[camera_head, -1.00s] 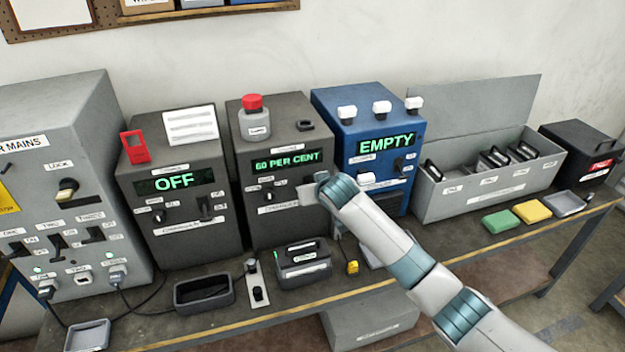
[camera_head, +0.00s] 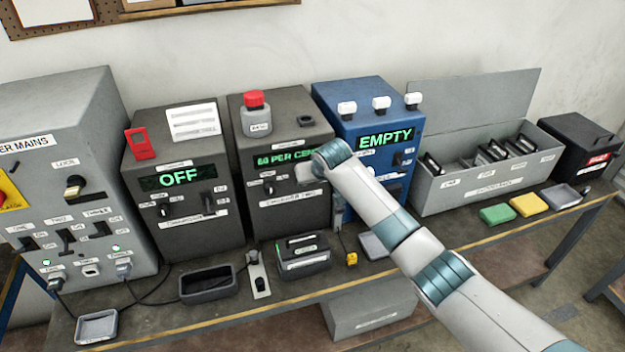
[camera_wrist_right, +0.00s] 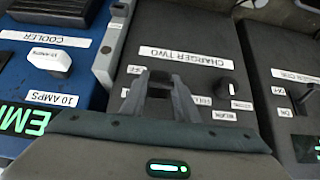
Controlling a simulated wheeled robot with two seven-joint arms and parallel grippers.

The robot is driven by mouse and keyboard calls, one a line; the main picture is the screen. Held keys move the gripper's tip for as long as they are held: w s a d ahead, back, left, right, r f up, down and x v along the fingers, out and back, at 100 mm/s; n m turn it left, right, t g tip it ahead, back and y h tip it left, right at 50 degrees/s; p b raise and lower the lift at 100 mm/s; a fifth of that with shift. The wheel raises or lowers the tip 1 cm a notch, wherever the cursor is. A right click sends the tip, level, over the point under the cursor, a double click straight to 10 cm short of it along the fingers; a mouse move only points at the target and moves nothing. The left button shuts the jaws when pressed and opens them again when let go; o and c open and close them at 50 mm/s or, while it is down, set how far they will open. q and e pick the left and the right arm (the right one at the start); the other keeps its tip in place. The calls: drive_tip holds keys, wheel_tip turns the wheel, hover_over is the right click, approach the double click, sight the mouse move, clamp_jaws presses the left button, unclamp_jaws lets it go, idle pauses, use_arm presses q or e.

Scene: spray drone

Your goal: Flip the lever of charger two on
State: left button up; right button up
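Charger two (camera_head: 290,228) is the dark grey box in the middle of the bench, with a green "60 PER CENT" display partly covered by my right wrist. Its name label (camera_wrist_right: 172,56) shows upside down in the right wrist view, with a black knob (camera_wrist_right: 226,88) beside it. My right gripper (camera_head: 303,174) is at the right half of its front panel. In the right wrist view its two fingers (camera_wrist_right: 160,80) point at the panel with a narrow gap and something dark between them. The lever is mostly hidden there; I cannot tell whether they grip it. My left gripper is out of view.
Charger one (camera_head: 190,232), reading "OFF", stands to the left. The blue cooler (camera_head: 345,125), reading "EMPTY", stands close on the right. A bottle with a red cap (camera_head: 256,118) stands on charger two. A battery unit (camera_head: 303,262) and a black tray (camera_head: 207,288) lie in front.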

drive_tip(key=o, duration=0.4)
drive_tip(key=shift+o, duration=0.2)
drive_tip(key=shift+r, duration=0.1)
drive_tip(key=b+v, duration=0.6)
drive_tip(key=v, duration=1.1)
drive_tip(key=shift+s, duration=0.1)
